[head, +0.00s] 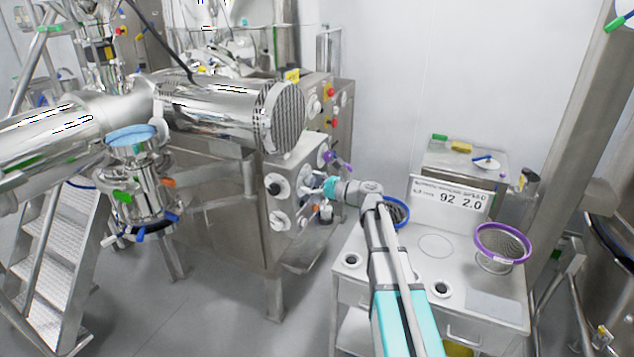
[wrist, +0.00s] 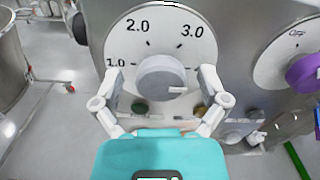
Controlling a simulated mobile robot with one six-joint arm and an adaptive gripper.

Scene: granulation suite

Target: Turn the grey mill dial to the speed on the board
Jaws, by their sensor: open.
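The grey mill dial (wrist: 158,76) is a round knob on a white scale plate marked 1.0, 2.0 and 3.0. A pale mark on its face lies at the right, slightly below centre, away from 2.0. My gripper (wrist: 162,75) is open, one finger on each side of the knob; I cannot tell whether they touch it. In the head view my gripper (head: 319,188) is at the machine's control panel, and it hides part of the dials there. The white board (head: 449,200) on the bench shows 92 and 2.0; its smaller print is unclear.
A purple knob (wrist: 304,74) on a second scale plate with an "Off" mark sits to the right. The bench (head: 400,262) holds a purple-rimmed sieve (head: 502,243) and a blue-rimmed one (head: 397,212).

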